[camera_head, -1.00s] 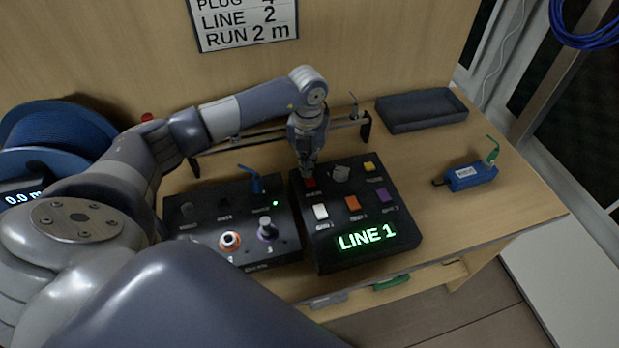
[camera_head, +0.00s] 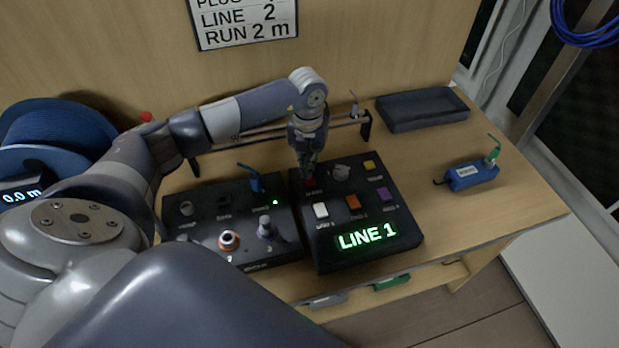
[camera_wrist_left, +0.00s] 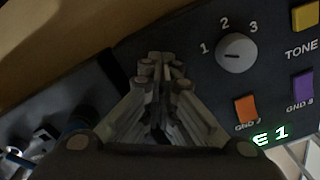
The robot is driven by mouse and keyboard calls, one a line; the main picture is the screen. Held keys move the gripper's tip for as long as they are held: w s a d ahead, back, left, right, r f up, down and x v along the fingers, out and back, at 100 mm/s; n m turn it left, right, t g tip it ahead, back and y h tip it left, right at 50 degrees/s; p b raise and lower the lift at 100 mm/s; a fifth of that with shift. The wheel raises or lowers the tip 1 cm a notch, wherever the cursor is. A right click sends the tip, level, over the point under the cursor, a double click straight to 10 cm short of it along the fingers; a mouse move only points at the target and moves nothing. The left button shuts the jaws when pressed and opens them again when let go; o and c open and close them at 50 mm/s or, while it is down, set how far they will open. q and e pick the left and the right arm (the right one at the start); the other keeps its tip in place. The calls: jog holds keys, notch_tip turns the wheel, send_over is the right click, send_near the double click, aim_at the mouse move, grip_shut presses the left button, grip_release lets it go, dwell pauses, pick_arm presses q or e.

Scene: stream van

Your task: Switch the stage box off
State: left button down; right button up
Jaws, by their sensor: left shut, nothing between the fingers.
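A black box with a lit green "LINE 1" display (camera_head: 366,236) stands on the bench.
A rail (camera_head: 270,137) runs behind the boxes. A dark empty tray (camera_head: 424,109) lies at the back right. A blue device (camera_head: 472,175) with a green-tipped plug lies on the right. A blue cable reel (camera_head: 48,130) stands at the left. Bare bench lies between the tray and display box.

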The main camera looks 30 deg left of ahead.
pick_arm(q)
jog(key=shift+s+f+b, duration=0.1)
jog(key=shift+f+b, duration=0.4)
jog(key=shift+f, duration=0.2)
jog(key=shift+r, duration=0.1)
jog(key=shift+r+p, duration=0.75)
jog(key=shift+r, duration=0.1)
jog(key=shift+r+p, duration=1.65)
jog(key=shift+r, duration=1)
jog(key=shift+f, duration=0.1)
